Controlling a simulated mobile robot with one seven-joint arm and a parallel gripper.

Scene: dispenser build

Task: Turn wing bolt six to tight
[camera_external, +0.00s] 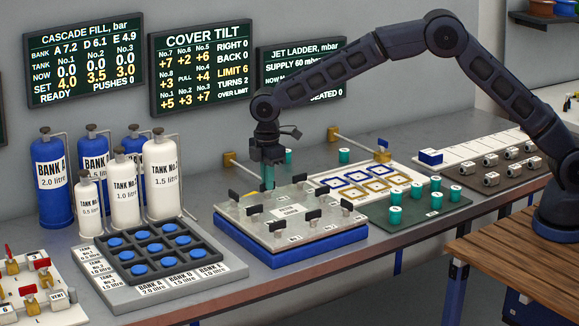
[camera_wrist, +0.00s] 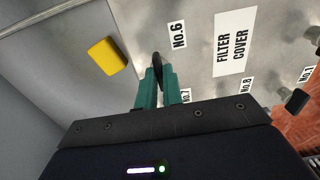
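The filter cover (camera_external: 290,212) is a grey plate on a blue base, with several black wing bolts on it. My gripper (camera_external: 268,178) points down at the cover's back edge, its teal fingers upright. In the wrist view, the gripper's teal fingers (camera_wrist: 159,82) stand on either side of the black wing of wing bolt six (camera_wrist: 157,62), beside the "No.6" label. The wing fills the narrow gap between the fingertips, and the fingers look shut on it. The bolt's lower part is hidden. In the external view the fingers hide this bolt.
The cover tilt screen (camera_external: 201,64) shows limit 6 and turns 2. Other wing bolts (camera_external: 313,216) stand nearby. White tanks (camera_external: 162,180) stand left; a green mat (camera_external: 430,206) with teal pieces lies right.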

